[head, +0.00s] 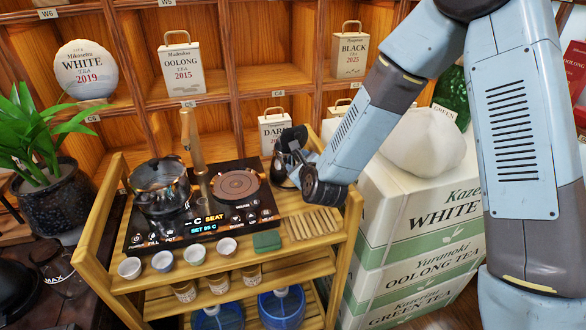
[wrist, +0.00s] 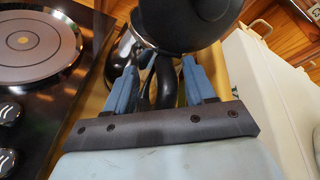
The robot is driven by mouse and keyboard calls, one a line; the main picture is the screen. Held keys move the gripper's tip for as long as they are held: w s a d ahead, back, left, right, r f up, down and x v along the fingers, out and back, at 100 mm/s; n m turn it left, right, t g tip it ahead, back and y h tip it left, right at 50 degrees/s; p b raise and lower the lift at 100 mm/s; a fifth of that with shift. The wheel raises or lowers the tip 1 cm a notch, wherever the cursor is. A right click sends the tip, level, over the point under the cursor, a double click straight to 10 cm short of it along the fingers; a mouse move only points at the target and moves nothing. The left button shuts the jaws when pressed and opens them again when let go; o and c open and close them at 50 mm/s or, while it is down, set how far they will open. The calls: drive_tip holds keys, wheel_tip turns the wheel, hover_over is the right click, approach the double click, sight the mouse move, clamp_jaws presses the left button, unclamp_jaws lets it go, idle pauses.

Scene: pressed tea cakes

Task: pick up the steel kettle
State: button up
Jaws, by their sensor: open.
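The steel kettle (head: 279,174) stands at the right end of the cart top, right of the round hot plate, mostly hidden behind my gripper in the head view. In the wrist view a large dark rounded part of the kettle (wrist: 190,20) fills the top, with a bright steel part to its left. A black curved handle (wrist: 165,82) comes down between my two blue fingers. My gripper (wrist: 160,68) is open, with one finger on each side of the handle and gaps visible. In the head view my gripper (head: 300,160) reaches in from the right.
A glass pot (head: 160,186) stands on the left of the black cooktop (head: 200,225), beside the bare hot plate (head: 237,185). Several small cups (head: 194,252), a green cloth (head: 266,241) and a slatted wooden rest (head: 314,224) line the front. White boxes (head: 430,210) stand close on the right.

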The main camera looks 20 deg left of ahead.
drive_tip(key=shift+s+a, duration=0.1)
drive_tip(key=shift+d, duration=0.2)
drive_tip(key=shift+c, duration=0.7)
drive_tip(key=shift+w+d, duration=0.1)
drive_tip(key=shift+w, duration=0.15)
clamp_jaws()
drive_tip(key=shift+r, duration=0.1)
